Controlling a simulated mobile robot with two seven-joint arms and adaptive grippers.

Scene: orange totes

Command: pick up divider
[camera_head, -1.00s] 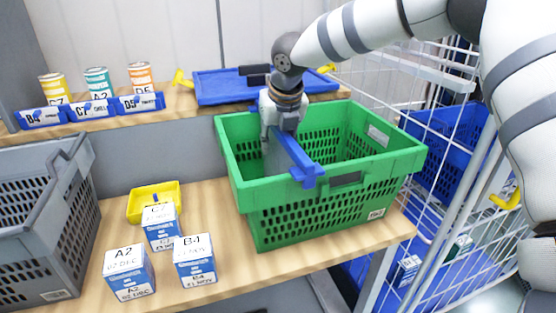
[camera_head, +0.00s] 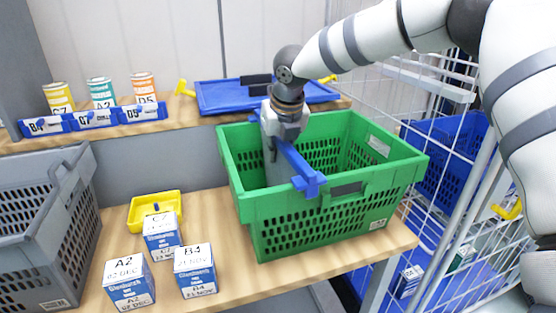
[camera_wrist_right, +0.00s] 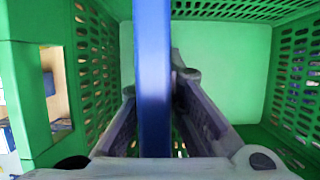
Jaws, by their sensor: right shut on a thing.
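The divider (camera_head: 301,169) is a long blue bar with a grey panel below it and a wider blue end piece at its front. It sits at the left part of the green crate (camera_head: 310,215), running front to back. My right gripper (camera_head: 284,125) is over the crate, shut on the divider's blue top bar. In the right wrist view the blue bar of the divider (camera_wrist_right: 153,80) runs between the two dark fingers, with the green crate wall (camera_wrist_right: 225,70) behind. The lower part of the divider is hidden by the crate's front wall. My left gripper is not in view.
Small blue-and-white boxes (camera_head: 130,280) and a yellow tray (camera_head: 155,207) stand left of the crate. A grey crate (camera_head: 40,225) is at the far left. A shelf behind holds cans (camera_head: 100,93) and a blue tray (camera_head: 262,93). A wire rack (camera_head: 440,190) stands right.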

